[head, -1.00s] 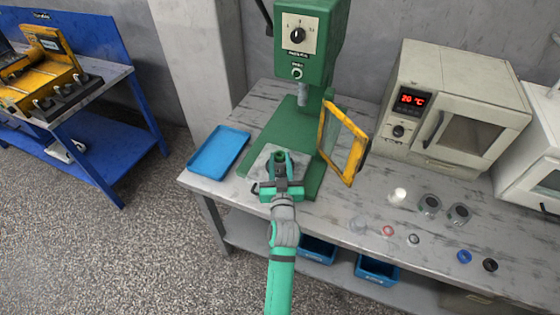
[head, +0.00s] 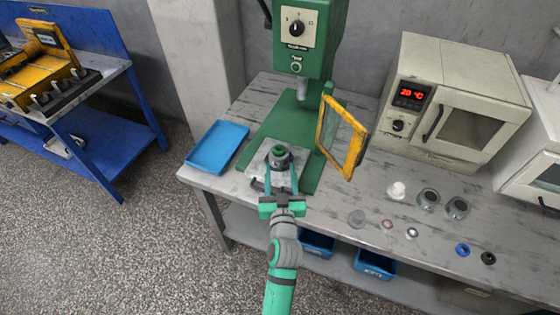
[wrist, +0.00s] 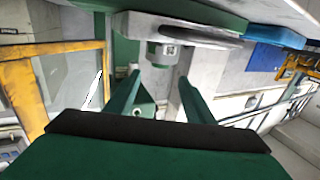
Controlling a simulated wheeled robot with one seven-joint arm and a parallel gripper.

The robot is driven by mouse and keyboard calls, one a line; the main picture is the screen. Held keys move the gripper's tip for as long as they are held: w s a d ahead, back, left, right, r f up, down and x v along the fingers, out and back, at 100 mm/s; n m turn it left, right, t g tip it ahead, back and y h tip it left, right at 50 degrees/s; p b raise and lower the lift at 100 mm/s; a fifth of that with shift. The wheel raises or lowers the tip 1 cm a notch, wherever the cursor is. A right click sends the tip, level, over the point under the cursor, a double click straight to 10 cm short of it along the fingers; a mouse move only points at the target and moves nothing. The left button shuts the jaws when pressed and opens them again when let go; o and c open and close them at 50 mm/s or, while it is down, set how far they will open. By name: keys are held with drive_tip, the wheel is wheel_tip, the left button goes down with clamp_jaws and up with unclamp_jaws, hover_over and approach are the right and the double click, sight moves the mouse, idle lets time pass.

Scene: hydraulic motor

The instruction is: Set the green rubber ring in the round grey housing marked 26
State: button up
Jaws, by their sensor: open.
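The round grey housing (head: 280,162) stands on the green press's base plate, under the press head. A green ring (head: 278,151) shows at its top; I cannot tell how deep it sits. My gripper (head: 281,177) is open, in front of the housing, with its fingers pointing towards it. In the wrist view, a greenish-grey cylinder with a small marking (wrist: 163,54) shows beyond and between the open fingers (wrist: 160,85). The marking is too small to read. Nothing is held between the fingers.
The green press (head: 307,35) rises behind the housing. Its yellow-framed guard (head: 358,160) stands open at the right. A blue tray (head: 217,147) lies at the left. Small parts, including a blue ring (head: 462,250), lie on the bench at the right, before a grey oven (head: 450,105).

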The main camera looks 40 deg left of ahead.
drive_tip(key=shift+v, duration=2.55)
drive_tip(key=s+d+f+m+t+h, duration=0.1)
drive_tip(key=s+d+f+m+h, duration=0.3)
drive_tip(key=d, duration=0.5)
drive_tip(key=s+d+f+m+t+h, duration=0.1)
drive_tip(key=s+d+f+h, duration=0.1)
drive_tip(key=s+d+f, duration=0.4)
drive_tip(key=s+d+r+m+h, duration=0.1)
drive_tip(key=s+d+r+h, duration=0.1)
drive_tip(key=s+d, duration=0.4)
drive_tip(key=s+d+r+m+h, duration=0.1)
drive_tip(key=s+d+r+h, duration=0.2)
drive_tip(key=s+d, duration=0.4)
drive_tip(key=s, duration=0.5)
drive_tip(key=shift+d+m+g, duration=0.3)
drive_tip(key=shift+d+g, duration=0.05)
drive_tip(key=shift+g, duration=0.05)
